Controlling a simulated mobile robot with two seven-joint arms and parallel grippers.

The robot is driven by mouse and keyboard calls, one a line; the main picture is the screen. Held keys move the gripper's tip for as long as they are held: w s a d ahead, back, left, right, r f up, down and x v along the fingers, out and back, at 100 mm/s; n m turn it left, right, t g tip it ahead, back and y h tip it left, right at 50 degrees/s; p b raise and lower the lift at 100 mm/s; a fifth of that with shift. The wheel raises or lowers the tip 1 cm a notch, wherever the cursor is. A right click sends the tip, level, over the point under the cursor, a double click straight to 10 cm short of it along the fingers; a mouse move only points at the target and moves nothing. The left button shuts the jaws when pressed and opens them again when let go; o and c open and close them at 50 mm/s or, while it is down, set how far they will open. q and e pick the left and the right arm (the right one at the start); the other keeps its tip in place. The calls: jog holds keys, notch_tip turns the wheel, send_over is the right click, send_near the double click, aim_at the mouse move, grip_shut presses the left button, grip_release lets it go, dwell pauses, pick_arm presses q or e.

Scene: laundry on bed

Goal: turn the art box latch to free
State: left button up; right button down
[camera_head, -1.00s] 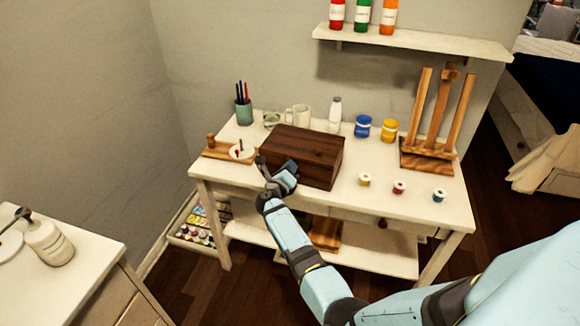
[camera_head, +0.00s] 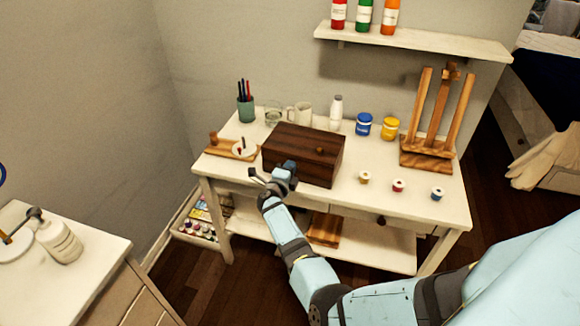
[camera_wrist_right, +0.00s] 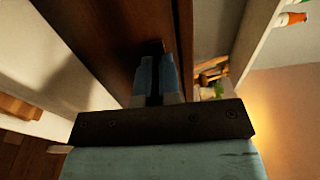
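The art box (camera_head: 300,140) is a dark brown wooden box, closed, on the white table, with a small round brown spot on its lid. My right gripper (camera_head: 275,172) is at the box's front, toward its left end. In the right wrist view, the fingertips (camera_wrist_right: 156,62) are close together with a narrow dark gap, right against the dark box face (camera_wrist_right: 105,35). A small dark piece, perhaps the latch (camera_wrist_right: 149,47), shows at the tips. I cannot tell whether the fingers hold it. My left gripper is not in view.
The table (camera_head: 405,220) also bears a wooden board (camera_head: 225,148), a pen cup (camera_head: 245,110), a mug (camera_head: 300,113), a white bottle (camera_head: 335,115), paint jars (camera_head: 363,124), small spools (camera_head: 398,185) and an easel (camera_head: 430,150). A shelf (camera_head: 410,38) hangs above.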

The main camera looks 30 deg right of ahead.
dwell(0.3)
jog(key=c, duration=1.3)
grip_release()
